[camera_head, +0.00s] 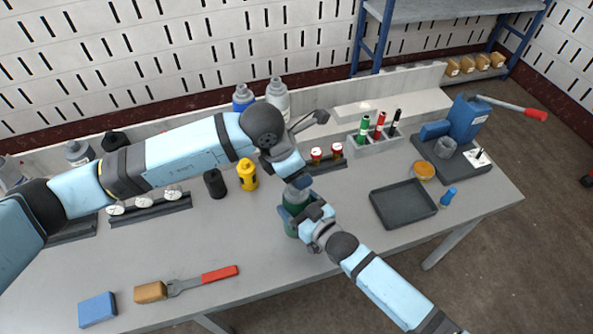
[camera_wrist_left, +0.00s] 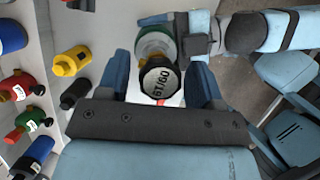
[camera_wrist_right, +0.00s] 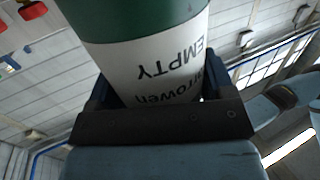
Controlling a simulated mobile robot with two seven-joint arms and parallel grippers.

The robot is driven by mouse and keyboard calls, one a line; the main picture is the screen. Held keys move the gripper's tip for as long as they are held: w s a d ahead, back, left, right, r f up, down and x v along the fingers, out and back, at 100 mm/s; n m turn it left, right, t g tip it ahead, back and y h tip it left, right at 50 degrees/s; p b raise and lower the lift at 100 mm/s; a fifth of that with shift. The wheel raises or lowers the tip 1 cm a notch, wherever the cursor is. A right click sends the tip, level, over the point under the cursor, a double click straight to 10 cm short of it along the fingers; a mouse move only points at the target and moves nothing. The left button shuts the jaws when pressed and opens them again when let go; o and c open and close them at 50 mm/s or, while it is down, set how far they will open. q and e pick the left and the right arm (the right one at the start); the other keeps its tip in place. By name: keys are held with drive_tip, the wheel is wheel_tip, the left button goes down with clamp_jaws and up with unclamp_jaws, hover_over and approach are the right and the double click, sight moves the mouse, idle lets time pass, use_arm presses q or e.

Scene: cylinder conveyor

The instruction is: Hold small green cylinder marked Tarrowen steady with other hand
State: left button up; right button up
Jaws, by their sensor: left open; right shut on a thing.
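The small green cylinder (camera_head: 291,229) stands on the table at mid-front in the head view, partly hidden by my grippers. In the right wrist view the cylinder (camera_wrist_right: 145,55) has a green band and a white label, with "EMPTY" and part of the name legible upside down. My right gripper (camera_head: 307,214) is shut on its side. My left gripper (camera_head: 291,184) is open above its top.
A yellow cylinder (camera_head: 248,174) and a black one (camera_head: 214,184) stand to the left. A dark tray (camera_head: 404,204) lies to the right, with a blue device (camera_head: 467,120) behind it.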

use_arm(q)
drive_tip(key=shift+r, duration=0.55)
drive_tip(key=shift+f, duration=1.25)
drive_tip(key=c, duration=1)
drive_tip(key=n+t, duration=0.1)
drive_tip(key=n, duration=0.2)
drive_tip(key=shift+y, duration=0.3)
drive_tip(key=shift+n+t+y, duration=0.4)
drive_tip(key=shift+n, duration=1.1)
